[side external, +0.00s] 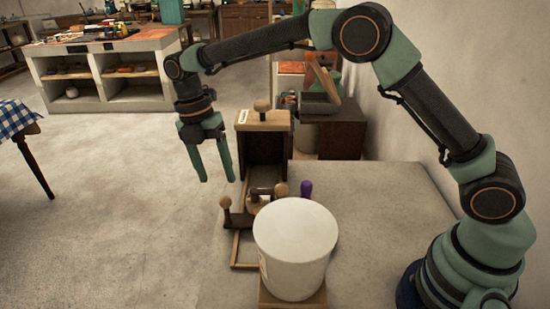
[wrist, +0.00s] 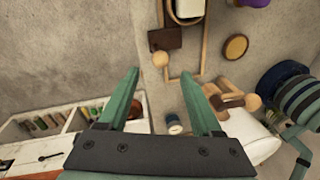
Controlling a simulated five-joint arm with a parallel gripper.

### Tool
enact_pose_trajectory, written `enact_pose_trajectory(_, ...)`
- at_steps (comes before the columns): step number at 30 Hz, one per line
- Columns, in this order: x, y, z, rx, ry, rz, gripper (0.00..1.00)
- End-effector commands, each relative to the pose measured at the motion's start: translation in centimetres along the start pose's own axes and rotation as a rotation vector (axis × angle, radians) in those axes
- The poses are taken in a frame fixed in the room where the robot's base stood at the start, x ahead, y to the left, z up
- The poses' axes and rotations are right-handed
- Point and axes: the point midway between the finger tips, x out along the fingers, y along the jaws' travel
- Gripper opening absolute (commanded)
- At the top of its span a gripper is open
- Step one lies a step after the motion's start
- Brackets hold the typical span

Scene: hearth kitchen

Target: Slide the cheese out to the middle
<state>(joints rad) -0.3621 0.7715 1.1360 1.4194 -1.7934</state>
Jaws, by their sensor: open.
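I cannot pick out the cheese for sure. A pale piece (wrist: 189,8) with a dark edge sits inside a wooden frame (wrist: 205,40) at the top of the wrist view; it may be the cheese. In the side view the wooden frame (side external: 236,250) lies on the worktop, partly hidden by a large white tub (side external: 296,235). A dark wooden box (side external: 264,155) with a pale, labelled top stands behind it. My gripper (side external: 217,180) is open and empty, pointing down, left of the box and apart from it. Its open fingers also show in the wrist view (wrist: 163,85).
Wooden knobs (side external: 226,203) and a purple handle (side external: 306,189) stand close around the frame. A round wooden disc (wrist: 236,46) and a small jar (wrist: 173,123) lie nearby. The worktop (side external: 375,195) is bare at the right. Open floor lies at the left.

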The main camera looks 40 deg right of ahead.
Motion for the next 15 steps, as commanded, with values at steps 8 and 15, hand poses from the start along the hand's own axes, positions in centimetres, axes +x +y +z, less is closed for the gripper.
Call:
enact_pose_trajectory(8, -4.5, 0.1, 0.0, 0.000, 0.000, 0.002, 0.66)
enact_pose_trajectory(15, -5.6, 0.0, 0.0, 0.000, 0.000, -0.001, 0.66)
